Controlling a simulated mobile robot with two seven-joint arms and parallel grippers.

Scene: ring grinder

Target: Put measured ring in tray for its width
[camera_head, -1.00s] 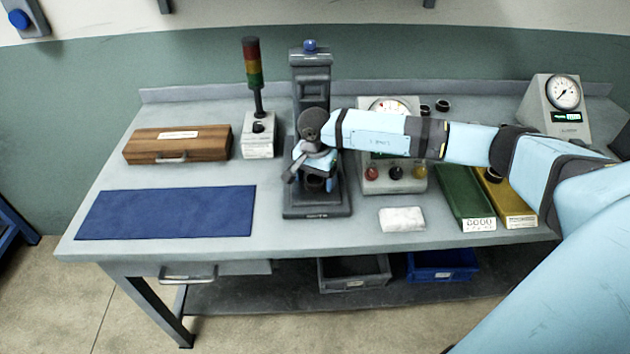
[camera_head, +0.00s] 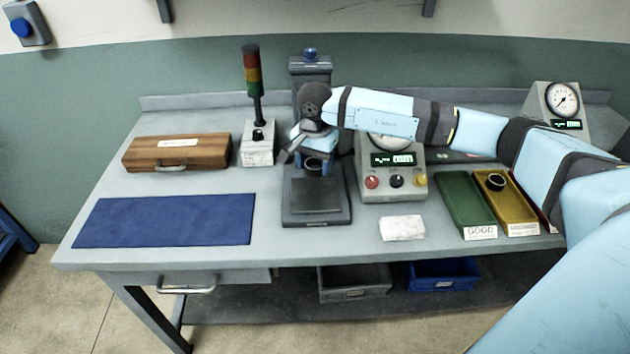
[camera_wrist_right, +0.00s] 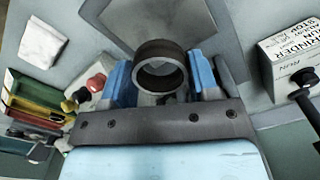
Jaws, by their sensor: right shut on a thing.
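My right gripper (camera_head: 316,166) is shut on a dark ring (camera_head: 313,164) and holds it above the grinder's flat plate (camera_head: 317,196). In the right wrist view the ring (camera_wrist_right: 160,68) sits between the two blue fingers, its opening facing the camera. The green tray (camera_head: 464,196), labelled GOOD, looks empty. The yellow tray (camera_head: 513,208) beside it has a dark ring (camera_head: 495,182) near its far end. A red tray (camera_wrist_right: 37,121) shows in the right wrist view; my arm mostly hides it in the head view. My left gripper is not in view.
The gauge box (camera_head: 392,180) with a lit display and knobs stands right of the grinder. A white cloth (camera_head: 402,228) lies in front of it. A wooden case (camera_head: 177,152), signal tower (camera_head: 254,85) and blue mat (camera_head: 165,219) are on the left. A dial instrument (camera_head: 557,112) stands back right.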

